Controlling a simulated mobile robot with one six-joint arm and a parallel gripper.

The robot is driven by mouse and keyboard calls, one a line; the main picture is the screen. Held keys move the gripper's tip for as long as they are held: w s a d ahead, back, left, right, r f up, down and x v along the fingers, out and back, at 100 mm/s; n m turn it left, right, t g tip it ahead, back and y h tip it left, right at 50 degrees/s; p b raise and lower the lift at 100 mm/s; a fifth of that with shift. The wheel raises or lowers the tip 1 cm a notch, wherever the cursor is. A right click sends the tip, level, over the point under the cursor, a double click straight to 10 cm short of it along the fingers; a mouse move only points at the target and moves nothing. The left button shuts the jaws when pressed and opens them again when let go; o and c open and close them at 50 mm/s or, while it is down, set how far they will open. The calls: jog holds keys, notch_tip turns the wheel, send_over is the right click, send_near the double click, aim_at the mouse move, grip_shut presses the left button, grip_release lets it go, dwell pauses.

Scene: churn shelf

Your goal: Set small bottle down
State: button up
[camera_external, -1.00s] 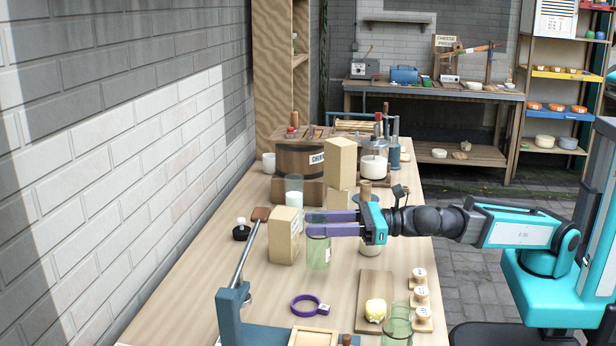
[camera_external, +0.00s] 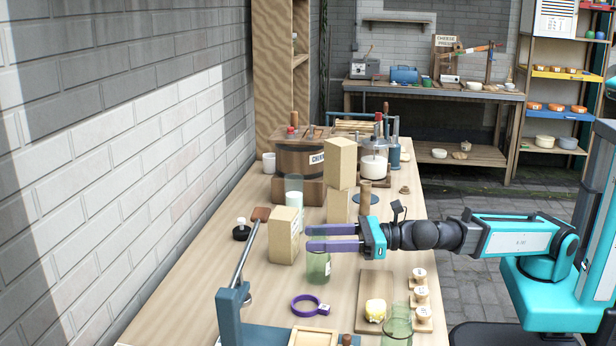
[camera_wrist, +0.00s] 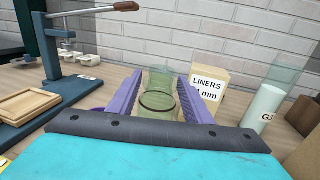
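The small bottle (camera_external: 318,266) is clear green glass and stands upright on the workbench, in front of a pale block-shaped box. My gripper (camera_external: 309,238) reaches in from the right, its two purple fingers level and on either side of the bottle's upper part. In the wrist view the bottle (camera_wrist: 158,104) is between the fingers, with a narrow gap seeming to show on each side. The fingers look open around it. The bottle's base is hidden in the wrist view.
The box labelled LINERS (camera_wrist: 207,88) is close behind the bottle. A glass with white contents (camera_external: 294,190) stands farther back. Bare bench lies left.

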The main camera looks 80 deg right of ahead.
jog(key=shift+o, duration=0.8)
jog(key=shift+r, duration=0.2)
jog(key=s+d+b, duration=0.2)
jog(key=s+b, duration=0.9)
jog(key=b, duration=0.3)
jog(key=shift+s+d, duration=0.15)
jog(key=shift+s, duration=0.25)
dwell(0.4)
dwell(0.6)
